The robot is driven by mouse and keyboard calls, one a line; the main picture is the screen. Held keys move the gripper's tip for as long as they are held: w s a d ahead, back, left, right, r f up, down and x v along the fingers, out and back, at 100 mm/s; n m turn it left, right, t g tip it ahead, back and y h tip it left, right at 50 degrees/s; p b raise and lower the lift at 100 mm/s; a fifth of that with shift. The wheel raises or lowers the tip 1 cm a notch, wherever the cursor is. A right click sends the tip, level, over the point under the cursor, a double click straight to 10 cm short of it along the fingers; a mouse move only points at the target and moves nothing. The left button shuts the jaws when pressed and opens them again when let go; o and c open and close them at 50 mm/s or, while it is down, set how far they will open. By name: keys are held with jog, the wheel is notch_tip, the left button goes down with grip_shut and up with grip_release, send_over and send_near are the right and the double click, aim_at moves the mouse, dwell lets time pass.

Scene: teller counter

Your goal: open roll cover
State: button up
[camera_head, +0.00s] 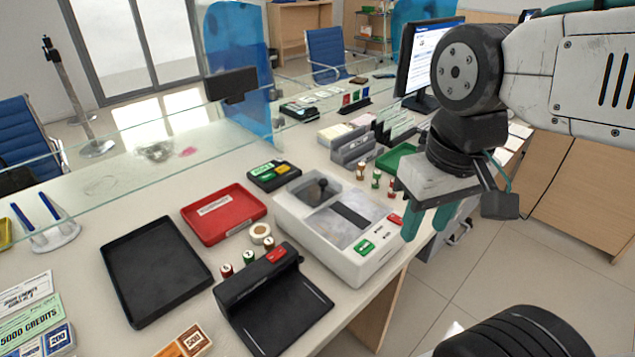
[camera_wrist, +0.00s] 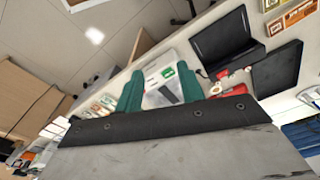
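A white machine (camera_head: 360,268) stands at the counter's front edge. Its top has a grey see-through panel with a dark knob (camera_head: 321,185), a dark slot, a green button and a red button. The panel looks closed; I cannot tell for certain that it is the roll cover. My gripper (camera_head: 427,222), with green fingers, hangs in the air to the right of the machine, apart from it. The fingers are spread with nothing between them. In the wrist view, part of the white machine (camera_wrist: 160,88) shows beyond the open fingers (camera_wrist: 160,90); its knob is not clear there.
A black device (camera_head: 275,290) with a red button is left of the machine. A red tray (camera_head: 224,214), a black tray (camera_head: 155,268) and small rolls (camera_head: 260,233) lie further left. A glass screen runs behind. Stamps (camera_head: 375,180), a card rack and a monitor stand beyond.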

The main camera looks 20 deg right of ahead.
jog(key=w+f+g, duration=0.3)
jog(key=w, duration=1.1)
jog(key=t, duration=0.2)
send_over(324, 180)
notch_tip(324, 180, down, 4)
jog(key=shift+a+f, duration=0.1)
jog(key=shift+a, duration=0.05)
notch_tip(324, 180, down, 8)
jog(key=shift+s+r, duration=0.1)
jog(key=shift+r, duration=0.15)
grip_shut()
